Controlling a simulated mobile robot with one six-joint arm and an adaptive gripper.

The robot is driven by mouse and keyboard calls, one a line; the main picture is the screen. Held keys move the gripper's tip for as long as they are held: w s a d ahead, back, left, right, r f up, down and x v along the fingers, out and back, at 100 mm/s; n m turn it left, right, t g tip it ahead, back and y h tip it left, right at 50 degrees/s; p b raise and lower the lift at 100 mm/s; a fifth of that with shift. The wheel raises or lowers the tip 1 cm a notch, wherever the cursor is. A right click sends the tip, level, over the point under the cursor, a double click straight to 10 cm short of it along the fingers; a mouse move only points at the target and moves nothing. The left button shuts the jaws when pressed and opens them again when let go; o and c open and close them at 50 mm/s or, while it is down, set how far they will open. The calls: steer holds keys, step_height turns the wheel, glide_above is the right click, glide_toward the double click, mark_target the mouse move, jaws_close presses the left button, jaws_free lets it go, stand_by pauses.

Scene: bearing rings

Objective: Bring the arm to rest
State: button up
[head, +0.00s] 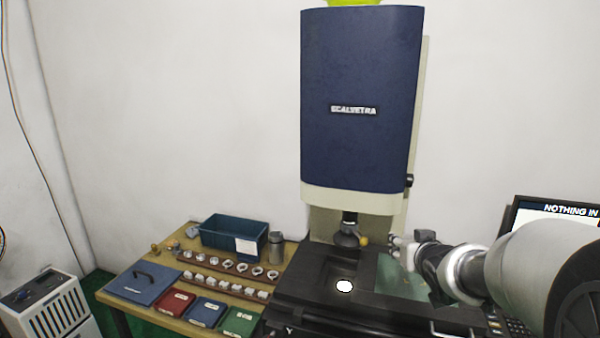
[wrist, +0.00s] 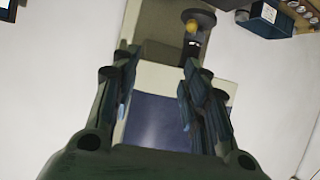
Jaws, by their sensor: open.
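My gripper (head: 400,246) is at the end of my arm, which reaches in from the right in the head view. It is beside the lens of the blue and cream measuring machine (head: 361,150), above the right part of its dark stage. In the wrist view my gripper (wrist: 155,85) has its two dark fingers spread apart with nothing between them. The machine's blue front (wrist: 160,120) shows beyond the fingers, with the lens and a yellow knob (wrist: 191,25) near the top.
A round white light spot (head: 344,286) lies on the stage. Left of it, a wooden table (head: 130,308) carries a blue bin (head: 225,238), racks with several rings, and blue, red and green trays. A monitor (head: 560,212) stands at the right. The wall area above the table is clear.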

steer(key=s+a+f+g, duration=0.1)
steer(key=s+a+g, duration=0.1)
steer(key=s, duration=1)
steer(key=s+a+f+g+y, duration=0.1)
steer(key=s+a+g, duration=0.2)
steer(key=s, duration=0.9)
steer(key=s+a+f+n+g, duration=0.1)
steer(key=s+a, duration=0.4)
steer(key=s, duration=0.8)
steer(key=shift+a+f+g, duration=0.4)
steer(key=shift+f+g, duration=0.1)
steer(key=shift+g, duration=0.7)
